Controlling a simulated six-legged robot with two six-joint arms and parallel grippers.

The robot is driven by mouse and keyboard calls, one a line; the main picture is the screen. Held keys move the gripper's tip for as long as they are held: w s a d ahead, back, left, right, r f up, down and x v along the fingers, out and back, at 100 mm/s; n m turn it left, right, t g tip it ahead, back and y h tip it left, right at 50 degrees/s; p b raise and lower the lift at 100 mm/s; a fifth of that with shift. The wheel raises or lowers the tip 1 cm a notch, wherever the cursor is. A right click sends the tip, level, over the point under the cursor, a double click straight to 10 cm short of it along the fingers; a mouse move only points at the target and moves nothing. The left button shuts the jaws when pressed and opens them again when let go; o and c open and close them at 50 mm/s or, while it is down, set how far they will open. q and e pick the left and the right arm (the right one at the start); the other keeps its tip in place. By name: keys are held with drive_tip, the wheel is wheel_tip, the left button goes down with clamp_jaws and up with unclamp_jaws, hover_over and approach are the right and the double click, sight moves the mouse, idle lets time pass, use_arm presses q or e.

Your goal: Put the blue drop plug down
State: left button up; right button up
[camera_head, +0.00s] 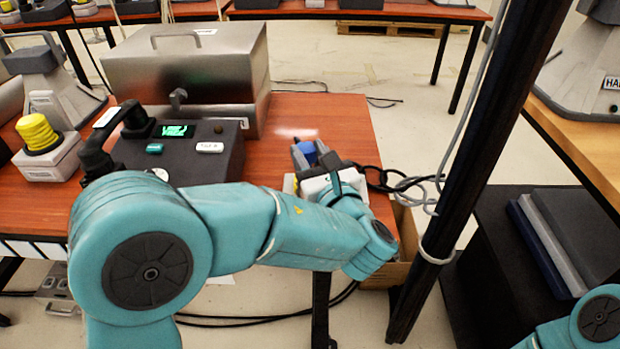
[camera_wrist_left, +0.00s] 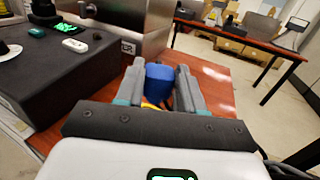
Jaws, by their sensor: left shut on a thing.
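My left gripper (camera_head: 305,155) is shut on the blue drop plug (camera_head: 308,150), over the right part of the reddish-brown table (camera_head: 345,130). In the left wrist view the blue plug (camera_wrist_left: 159,84) sits between the two grey fingers of the gripper (camera_wrist_left: 160,88), with a bit of yellow below it. I cannot tell whether the plug touches the table. My right gripper is out of view; only a teal part of my right arm shows at the lower right of the head view.
Left of the gripper stands a black paging phone box (camera_head: 190,165) with a handset and green display. Behind it is a steel case (camera_head: 185,75). A black post (camera_head: 470,130) rises on the right. Table around the gripper looks bare.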

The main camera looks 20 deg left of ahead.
use_arm(q)
wheel_tip(320, 180, down, 4)
drive_tip(key=shift+f+b, duration=0.25)
drive_tip(key=shift+b, duration=0.3)
drive_tip(key=shift+r, duration=0.1)
drive_tip(key=shift+s, duration=0.1)
drive_tip(key=shift+f, duration=0.2)
drive_tip(key=o, duration=1)
drive_tip(key=shift+o, duration=0.2)
drive_tip(key=shift+r, duration=0.25)
drive_tip(key=p+v, duration=0.1)
drive_tip(key=v, duration=1.1)
